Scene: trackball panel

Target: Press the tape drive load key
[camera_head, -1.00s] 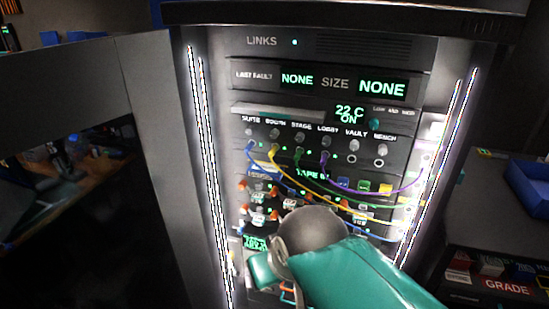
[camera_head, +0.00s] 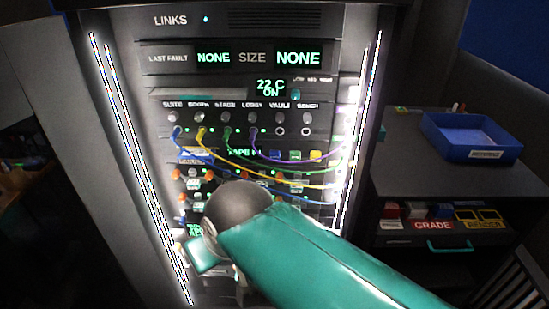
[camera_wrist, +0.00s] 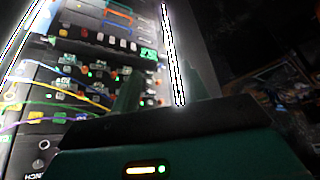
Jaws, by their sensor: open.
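The tape unit (camera_head: 243,153) is a row of the rack below the cable sockets, with a green "TAPE" readout partly crossed by cables. At its right sit a blue key (camera_head: 275,156), a green key (camera_head: 295,156) and a yellow key (camera_head: 316,155). Their labels are too small to read, so I cannot tell which is the load key. The wrist view shows this row upside down, with a yellow key (camera_wrist: 35,115) and a green key (camera_wrist: 60,115). My gripper (camera_wrist: 163,88) is open and empty in front of the rack's lower part.
Blue, yellow, green and purple cables (camera_head: 300,160) arc across the panel. Bright light strips (camera_head: 125,130) edge the rack. A blue tray (camera_head: 470,138) stands on the cabinet at right, above a shelf with a "GRADE" box (camera_head: 433,225). The air before the upper rack is clear.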

